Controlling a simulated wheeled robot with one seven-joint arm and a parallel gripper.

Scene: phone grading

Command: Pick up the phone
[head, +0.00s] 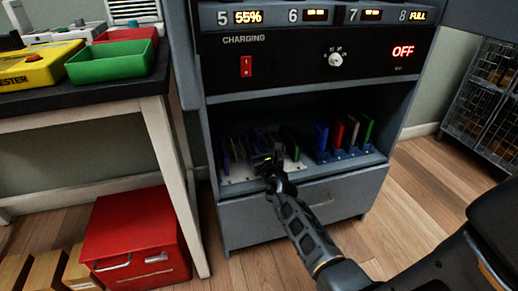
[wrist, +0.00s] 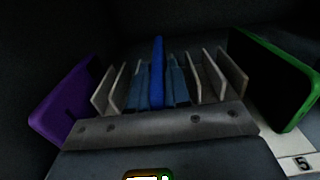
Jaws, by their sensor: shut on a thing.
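A blue phone (wrist: 157,72) stands on edge in the middle of the wrist view, with a blue-grey finger of my gripper (wrist: 158,88) against each side. The jaws are closed on it. In the head view my gripper (head: 272,170) reaches into the open bay of the cabinet, at the white rack (head: 240,178). The phone cannot be made out clearly there, since the gripper and shadow cover it. I cannot tell whether its lower edge is still in the slot.
A purple phone (wrist: 68,108) leans left of my gripper and a green phone (wrist: 270,78) right. Thin grey dividers (wrist: 232,76) stand close to the fingers. A blue rack (head: 348,156) with several phones is at the right. The shelf panel (head: 320,91) hangs above.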

